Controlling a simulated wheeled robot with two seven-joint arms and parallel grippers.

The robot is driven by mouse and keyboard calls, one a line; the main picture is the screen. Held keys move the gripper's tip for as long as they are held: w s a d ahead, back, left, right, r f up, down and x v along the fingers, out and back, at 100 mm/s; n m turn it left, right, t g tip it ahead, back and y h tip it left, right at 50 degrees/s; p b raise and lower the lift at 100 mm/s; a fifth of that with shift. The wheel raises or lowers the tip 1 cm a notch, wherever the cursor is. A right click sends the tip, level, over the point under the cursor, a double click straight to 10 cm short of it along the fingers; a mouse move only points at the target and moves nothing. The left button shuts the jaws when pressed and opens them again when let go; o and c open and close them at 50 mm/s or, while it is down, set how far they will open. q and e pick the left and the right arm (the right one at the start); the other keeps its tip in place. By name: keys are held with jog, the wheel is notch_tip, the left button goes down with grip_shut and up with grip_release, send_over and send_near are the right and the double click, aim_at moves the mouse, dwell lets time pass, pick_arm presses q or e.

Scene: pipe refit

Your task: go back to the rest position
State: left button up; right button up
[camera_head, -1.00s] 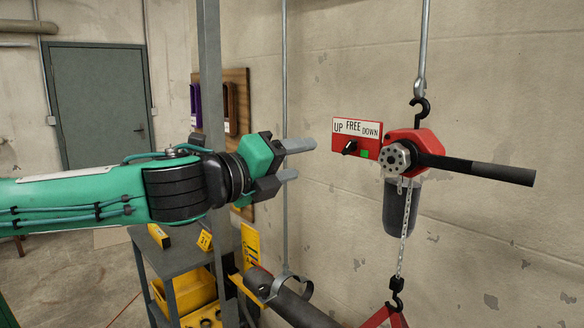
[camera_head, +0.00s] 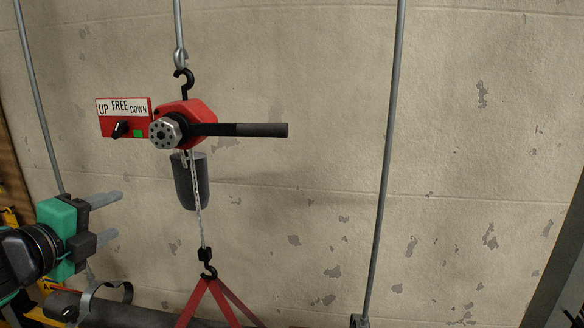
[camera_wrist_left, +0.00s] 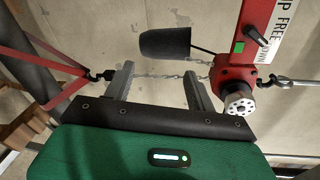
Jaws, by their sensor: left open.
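My left gripper (camera_head: 106,219) is at the lower left of the head view, its two grey fingers apart with nothing between them. It is left of and below the red lever hoist (camera_head: 187,123), clear of it. The hoist hangs from a hook and has a dark lever handle (camera_head: 250,130) pointing right. In the left wrist view the open fingers (camera_wrist_left: 158,82) point toward the wall, with the hoist chain (camera_wrist_left: 170,75) showing behind them. My right gripper is not in view.
A red UP/FREE/DOWN selector box (camera_head: 125,118) sits beside the hoist. Red slings (camera_head: 215,300) hang from the lower hook by a dark pipe (camera_head: 125,315). A vertical grey rod (camera_head: 386,150) stands right of the hoist. The wall space to the right is bare.

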pick_arm(q)
jog(key=s+d+f+n+g, duration=0.15)
jog(key=f+n, duration=0.25)
jog(key=f, duration=0.5)
jog(key=s+d+f+n+g+y, duration=0.1)
jog(key=d+f+n+g, duration=0.15)
jog(key=f, duration=0.75)
jog(key=s+d+f+n+g, duration=0.15)
jog(key=f+n, duration=0.25)
jog(key=f, duration=0.5)
jog(key=s+d+f+n+g, duration=0.3)
jog(key=s+f+n, duration=0.2)
jog(key=s+f, duration=0.45)
jog(key=s+d+f+n+g, duration=0.3)
jog(key=s+f+n+g, duration=0.15)
jog(key=s+f, duration=0.5)
notch_tip(320, 180, down, 26)
jog(key=s+a+f+g+y, duration=0.1)
jog(key=s+a+f, duration=0.2)
jog(key=s+f, duration=1.7)
notch_tip(320, 180, down, 4)
jog(key=shift+a+r+g, duration=0.1)
jog(key=shift+a+g, duration=0.05)
jog(key=shift+g, duration=0.25)
